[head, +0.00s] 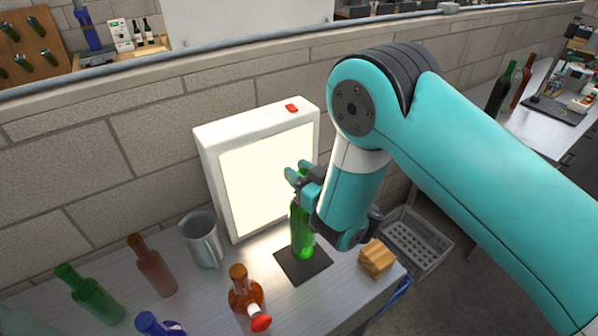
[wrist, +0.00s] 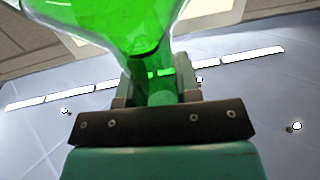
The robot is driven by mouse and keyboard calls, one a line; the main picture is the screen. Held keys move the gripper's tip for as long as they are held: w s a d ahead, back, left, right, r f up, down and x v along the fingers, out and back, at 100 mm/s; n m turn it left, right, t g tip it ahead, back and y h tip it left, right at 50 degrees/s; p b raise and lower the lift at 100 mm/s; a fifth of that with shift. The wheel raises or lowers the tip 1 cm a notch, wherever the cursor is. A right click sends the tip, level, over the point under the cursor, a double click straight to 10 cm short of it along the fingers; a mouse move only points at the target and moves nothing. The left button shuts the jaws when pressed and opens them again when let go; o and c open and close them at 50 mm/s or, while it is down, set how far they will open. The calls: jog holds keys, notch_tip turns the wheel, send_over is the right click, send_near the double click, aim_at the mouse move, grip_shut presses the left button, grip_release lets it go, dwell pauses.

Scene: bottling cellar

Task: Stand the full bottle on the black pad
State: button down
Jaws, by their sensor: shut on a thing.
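A bright green glass bottle (head: 302,238) is upright in the head view. Its base is over the black pad (head: 318,270) and looks to touch it or be just above it; I cannot tell which. My gripper (head: 303,180) is shut on the bottle's neck, partly hidden by its own jaws and wrist. The wrist view shows the green bottle (wrist: 118,22) with its neck between the two fingers of my gripper (wrist: 160,88) and its wider body beyond. The fill level is not clear.
A lit white panel (head: 265,180) stands just behind the pad. A grey mug (head: 200,240), an amber bottle (head: 241,290), a brown bottle (head: 152,267) and another green bottle (head: 92,294) stand to the left. A wooden block (head: 377,257) sits right, near the bench edge.

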aim_at(303, 217)
jog(key=shift+f+b, duration=1.6)
jog(key=shift+f, duration=0.15)
jog(key=shift+f, duration=0.2)
jog(key=c, duration=0.8)
grip_release()
jog(key=shift+s+d+b, duration=0.1)
jog(key=shift+b, duration=0.25)
